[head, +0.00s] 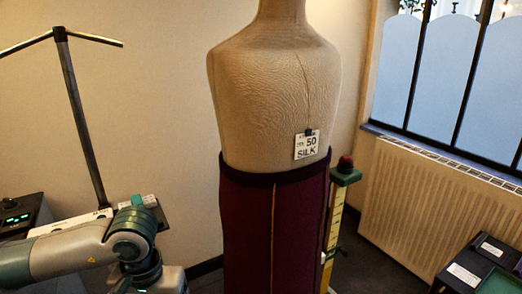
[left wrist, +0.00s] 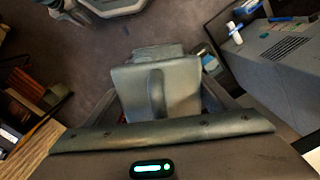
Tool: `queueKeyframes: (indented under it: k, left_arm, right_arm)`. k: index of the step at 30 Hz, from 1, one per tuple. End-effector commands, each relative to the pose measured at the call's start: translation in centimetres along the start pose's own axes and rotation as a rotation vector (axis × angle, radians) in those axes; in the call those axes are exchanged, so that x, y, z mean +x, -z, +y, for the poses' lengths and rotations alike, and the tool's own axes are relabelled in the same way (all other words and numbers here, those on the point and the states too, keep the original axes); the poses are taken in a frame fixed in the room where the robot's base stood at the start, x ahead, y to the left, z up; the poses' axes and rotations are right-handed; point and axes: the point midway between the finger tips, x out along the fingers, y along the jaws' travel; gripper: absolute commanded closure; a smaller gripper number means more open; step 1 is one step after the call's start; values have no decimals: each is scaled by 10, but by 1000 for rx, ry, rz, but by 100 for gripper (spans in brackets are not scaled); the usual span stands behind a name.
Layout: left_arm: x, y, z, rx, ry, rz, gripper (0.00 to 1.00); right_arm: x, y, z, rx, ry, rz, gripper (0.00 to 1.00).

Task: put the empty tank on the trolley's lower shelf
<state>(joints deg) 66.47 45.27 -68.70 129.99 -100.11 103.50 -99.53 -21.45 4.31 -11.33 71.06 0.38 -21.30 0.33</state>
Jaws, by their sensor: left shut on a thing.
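In the left wrist view, a grey box-shaped tank (left wrist: 185,92) with a raised upright grip along its middle sits between the fingers of my left gripper (left wrist: 158,98). The gripper is shut on it. The tank's underside is hidden, and I cannot tell what is inside it. In the head view my left arm comes in at the lower left, but its fingers and the tank are out of sight there. My right gripper is in neither view. I cannot make out the trolley's lower shelf for certain.
A dress form (head: 270,105) in a dark red skirt stands mid-view, a yellow measuring post (head: 337,215) beside it. Dark boxes (head: 466,273) are at lower right. A grey vented unit (left wrist: 275,50) is right of the tank. Open floor (left wrist: 85,62) shows beyond it.

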Motion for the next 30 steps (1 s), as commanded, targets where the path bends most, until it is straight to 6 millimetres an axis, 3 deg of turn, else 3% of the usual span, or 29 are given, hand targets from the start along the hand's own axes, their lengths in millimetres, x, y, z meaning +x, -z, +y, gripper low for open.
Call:
queueKeyframes:
  k: [8,14,30]
  left_arm:
    - [1,0,0,0,-1,0,51]
    - [20,-3,1,1,-4,-3,51]
    - [134,-34,1,0,-5,-4,51]
  right_arm:
    - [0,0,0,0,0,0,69]
    - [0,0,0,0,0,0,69]
    - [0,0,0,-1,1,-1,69]
